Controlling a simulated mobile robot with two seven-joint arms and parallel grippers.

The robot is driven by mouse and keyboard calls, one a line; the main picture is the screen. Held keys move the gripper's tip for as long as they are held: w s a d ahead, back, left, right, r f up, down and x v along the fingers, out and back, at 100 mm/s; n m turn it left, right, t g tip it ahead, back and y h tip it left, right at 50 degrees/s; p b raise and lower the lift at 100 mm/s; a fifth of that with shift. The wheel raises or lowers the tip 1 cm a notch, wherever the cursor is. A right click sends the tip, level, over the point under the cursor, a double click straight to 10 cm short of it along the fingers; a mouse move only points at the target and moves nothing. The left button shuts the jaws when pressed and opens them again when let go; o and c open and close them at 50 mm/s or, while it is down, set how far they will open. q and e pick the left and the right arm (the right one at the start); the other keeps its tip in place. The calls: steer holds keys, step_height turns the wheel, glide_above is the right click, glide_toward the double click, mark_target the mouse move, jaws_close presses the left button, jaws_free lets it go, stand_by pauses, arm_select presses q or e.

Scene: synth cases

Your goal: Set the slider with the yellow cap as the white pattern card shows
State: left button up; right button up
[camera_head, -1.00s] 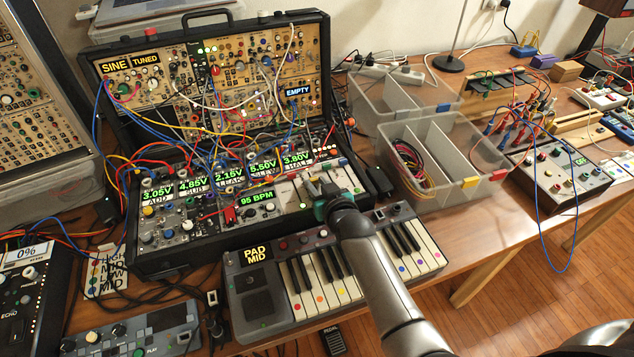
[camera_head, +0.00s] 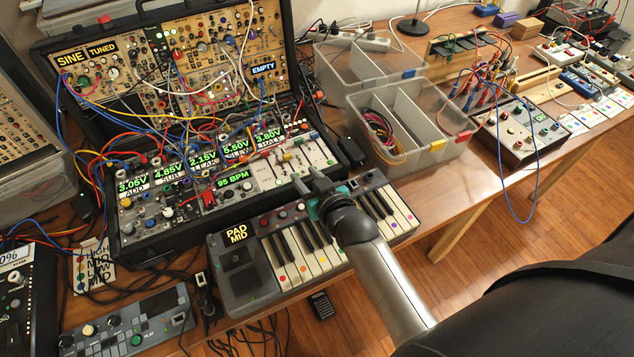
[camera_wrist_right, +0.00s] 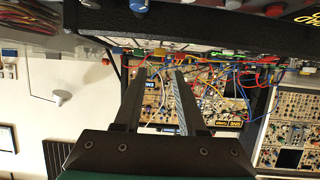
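The slider panel (camera_head: 296,158) is the pale strip with small coloured caps at the right end of the lower synth case. The caps are too small in the head view to tell the yellow one or its height surely. My right gripper (camera_head: 308,180) is above the case's front edge, between the panel and the keyboard. In the right wrist view its two fingers (camera_wrist_right: 160,74) are apart, with nothing between them. My left gripper is not in view.
A small keyboard (camera_head: 310,240) lies in front of the case. Patch cables (camera_head: 150,120) hang over the case's left and middle. A clear divided bin (camera_head: 440,142) stands to its right. More white cards (camera_head: 610,108) lie at the far right.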

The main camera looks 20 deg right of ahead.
steer(key=p+v, duration=0.1)
steer(key=v, duration=0.4)
steer(key=shift+s+r, duration=0.15)
steer(key=shift+s, duration=0.15)
steer(key=s+a+n+g, duration=0.1)
steer(key=s+n+g, duration=0.1)
steer(key=s+g, duration=1.2)
steer(key=s+f+t+b, duration=0.1)
steer(key=s+f, duration=0.2)
steer(key=f, duration=0.9)
steer(key=s+f+t+b, duration=0.15)
steer(key=s+f, duration=0.25)
steer(key=f, duration=0.8)
steer(key=s+d+f+g+b, duration=0.1)
steer(key=s+d+f, duration=0.1)
steer(key=s+f, duration=1.2)
steer(key=shift+s+d+f+b, duration=0.2)
steer(key=shift+s+f+b, duration=0.15)
steer(key=shift+f, duration=0.35)
